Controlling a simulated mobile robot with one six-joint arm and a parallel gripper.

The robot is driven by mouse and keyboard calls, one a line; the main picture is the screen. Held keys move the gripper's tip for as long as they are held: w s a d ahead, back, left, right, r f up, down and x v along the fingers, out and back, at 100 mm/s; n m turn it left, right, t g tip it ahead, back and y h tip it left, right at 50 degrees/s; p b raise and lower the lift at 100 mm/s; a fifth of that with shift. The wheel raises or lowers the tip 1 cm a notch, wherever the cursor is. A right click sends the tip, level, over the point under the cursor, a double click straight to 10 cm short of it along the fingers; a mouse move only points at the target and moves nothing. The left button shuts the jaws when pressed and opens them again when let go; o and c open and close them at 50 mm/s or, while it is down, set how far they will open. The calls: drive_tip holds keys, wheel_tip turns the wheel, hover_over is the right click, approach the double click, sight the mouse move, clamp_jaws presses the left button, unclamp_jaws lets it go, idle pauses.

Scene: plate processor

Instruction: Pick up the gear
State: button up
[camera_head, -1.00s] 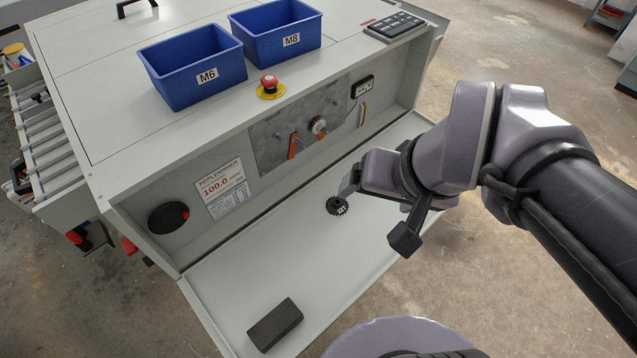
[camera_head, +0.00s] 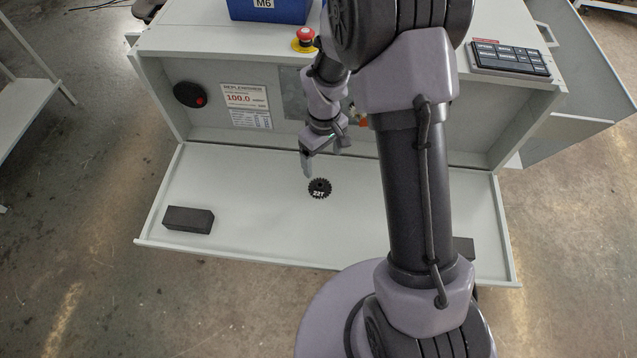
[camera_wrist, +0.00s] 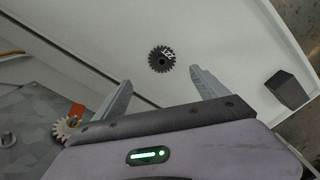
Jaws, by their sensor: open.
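The gear (camera_head: 319,188) is small, black and toothed, with "22T" marked in white. It lies flat on the white fold-down shelf (camera_head: 260,210) of the machine. My gripper (camera_head: 307,165) is just behind and above the gear in the head view, pointing down. In the wrist view the gear (camera_wrist: 162,59) lies beyond and between the two spread fingers of my gripper (camera_wrist: 160,80), not touching them. The jaws are open and empty.
A black block (camera_head: 188,220) lies on the shelf's left; it also shows in the wrist view (camera_wrist: 287,90). Another dark block (camera_head: 463,248) is partly hidden by my arm. A lighter gear (camera_wrist: 66,127) is on the machine's front panel. A red emergency button (camera_head: 305,36) sits above.

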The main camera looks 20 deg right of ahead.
drive_tip(key=b, duration=0.3)
hover_over(320, 183)
drive_tip(key=f, duration=0.5)
drive_tip(key=s+f, duration=0.1)
drive_tip(key=f, duration=0.2)
drive_tip(key=shift+d, duration=0.15)
drive_tip(key=f, duration=0.1)
drive_tip(key=f+b, duration=0.1)
drive_tip(key=f, duration=0.1)
drive_tip(key=f+b, duration=0.1)
drive_tip(key=f, duration=0.1)
drive_tip(key=shift+w+a+f, duration=0.15)
drive_tip(key=shift+w+a, duration=0.05)
drive_tip(key=shift+a, duration=0.05)
drive_tip(key=shift+c, duration=0.9)
drive_tip(key=c, duration=1.2)
